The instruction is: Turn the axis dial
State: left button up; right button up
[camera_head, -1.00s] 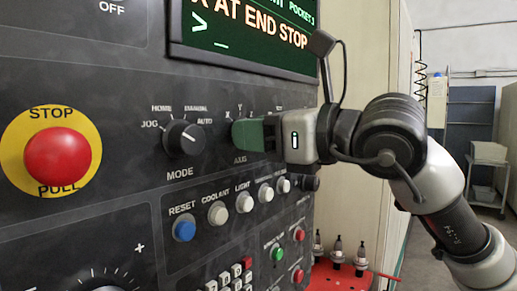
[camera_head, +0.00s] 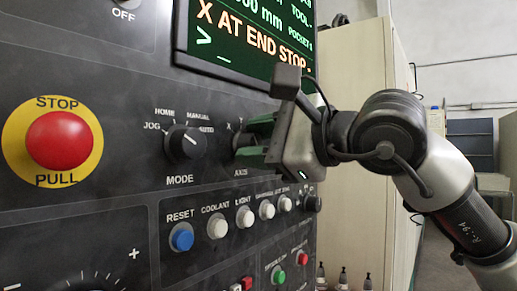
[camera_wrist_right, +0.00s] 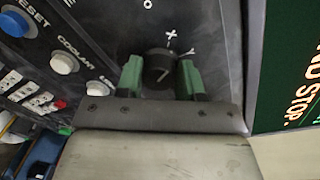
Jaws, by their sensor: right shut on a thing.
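The axis dial (camera_wrist_right: 158,66) is a black knob with a pale pointer line, seen in the right wrist view with the letters X and Y beside it. In the head view the axis dial (camera_head: 241,140) is mostly hidden behind green finger pads above the AXIS label. My right gripper (camera_wrist_right: 160,78) is shut on the axis dial, with one green finger on each side of it. In the head view my right gripper (camera_head: 254,142) is rolled, one finger above the other. My left gripper is not in view.
The mode dial (camera_head: 184,143) is just left of the axis dial. A red stop button (camera_head: 58,140) on a yellow ring is at far left. A row of push buttons (camera_head: 217,228) lies below. The screen (camera_head: 235,50) above reads "X AT END STOP".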

jog(key=shift+a+f+n, duration=0.1)
jog(key=shift+f+n, duration=0.05)
jog(key=shift+n, duration=0.95)
jog(key=o, duration=0.9)
jog(key=f+b+v, duration=0.1)
jog(key=b+v, duration=0.1)
jog(key=v, duration=0.8)
jog(key=shift+s+d+r+b, duration=0.3)
jog(key=shift+s+r+b, duration=0.1)
jog(key=shift+r, duration=0.15)
